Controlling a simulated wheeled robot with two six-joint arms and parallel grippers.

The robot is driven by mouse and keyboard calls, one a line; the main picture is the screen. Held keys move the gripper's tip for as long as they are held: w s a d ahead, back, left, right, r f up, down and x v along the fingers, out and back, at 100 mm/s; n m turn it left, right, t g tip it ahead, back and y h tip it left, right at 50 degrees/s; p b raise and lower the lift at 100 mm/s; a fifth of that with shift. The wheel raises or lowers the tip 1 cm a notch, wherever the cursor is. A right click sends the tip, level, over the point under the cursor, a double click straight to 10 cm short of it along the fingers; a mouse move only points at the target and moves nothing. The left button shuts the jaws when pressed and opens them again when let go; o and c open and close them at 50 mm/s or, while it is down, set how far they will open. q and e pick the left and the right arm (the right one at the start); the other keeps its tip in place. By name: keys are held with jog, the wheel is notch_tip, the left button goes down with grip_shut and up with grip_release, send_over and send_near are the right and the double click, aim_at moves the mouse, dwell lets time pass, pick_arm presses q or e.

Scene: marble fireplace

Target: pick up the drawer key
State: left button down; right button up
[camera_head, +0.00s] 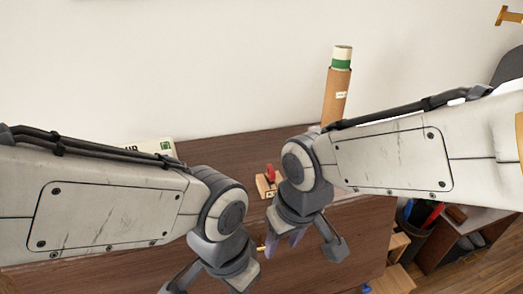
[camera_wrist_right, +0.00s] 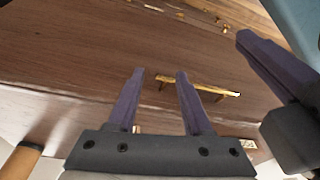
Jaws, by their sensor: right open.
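I cannot clearly make out a drawer key in either view. A small red item (camera_head: 270,173) stands on a light wooden block (camera_head: 264,188) on the dark wooden top, just left of my right wrist; I cannot tell whether it is the key. My right gripper (camera_head: 285,246) points down in front of the drawer front. In the right wrist view its two purple fingers (camera_wrist_right: 160,74) are apart with nothing between them. A brass handle (camera_wrist_right: 205,86) lies beyond the fingertips. My left gripper (camera_head: 212,281) is at the bottom edge, its fingertips cut off.
A cardboard tube (camera_head: 336,98) with a green-banded top stands at the back right of the dark wooden top (camera_head: 228,143). A white box or sign (camera_head: 158,147) is partly hidden behind my left arm. A dark bin (camera_head: 415,218) with coloured items is at lower right.

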jog(key=w+a+r+m+t+p, duration=0.1)
jog(key=w+r+m+t+p, duration=0.1)
jog(key=w+r+p, duration=0.9)
jog(key=b, duration=0.3)
send_over(271, 168)
jog(key=s, duration=0.2)
jog(key=shift+w+d+f, duration=0.1)
jog(key=shift+d+f, duration=0.1)
jog(key=shift+f, duration=0.3)
jog(key=shift+d+f, duration=0.2)
jog(key=shift+f, duration=0.3)
jog(key=p+x, duration=0.2)
jog(key=x, duration=0.3)
jog(key=shift+w+f+p, duration=0.1)
jog(key=shift+p, duration=0.2)
jog(key=shift+w+a+f, duration=0.1)
jog(key=shift+f, duration=0.2)
pick_arm(q)
notch_tip(271, 168, up, 13)
jog(key=shift+r, duration=0.15)
pick_arm(e)
jog(key=shift+t, duration=0.3)
jog(key=shift+c, duration=0.3)
grip_shut()
